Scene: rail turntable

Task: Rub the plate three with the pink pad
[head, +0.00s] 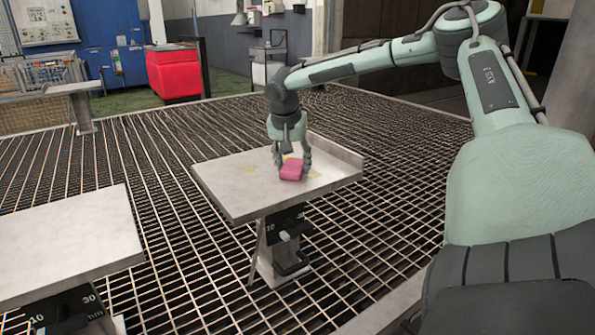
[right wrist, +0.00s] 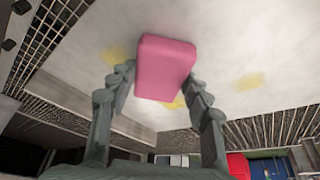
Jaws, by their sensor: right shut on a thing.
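The pink pad (head: 292,169) is between the fingers of my right gripper (head: 291,163), at the top of a pale plate (head: 240,196) on a stand in the middle of the head view. My right gripper points down and is shut on the pad. In the right wrist view, the pad (right wrist: 165,68) sits between the two fingers (right wrist: 160,95), with the plate surface (right wrist: 60,65) behind it. Yellow smudges (right wrist: 250,82) show on the plate around the pad. I cannot tell whether the pad touches the plate. My left gripper is not in view.
Another pale plate (head: 60,240) stands at the lower left, and a smaller one (head: 72,88) farther back at left. A raised lip (head: 335,149) runs along the middle plate's far right edge. Metal grating (head: 170,250) covers the floor. A red box (head: 173,72) stands behind.

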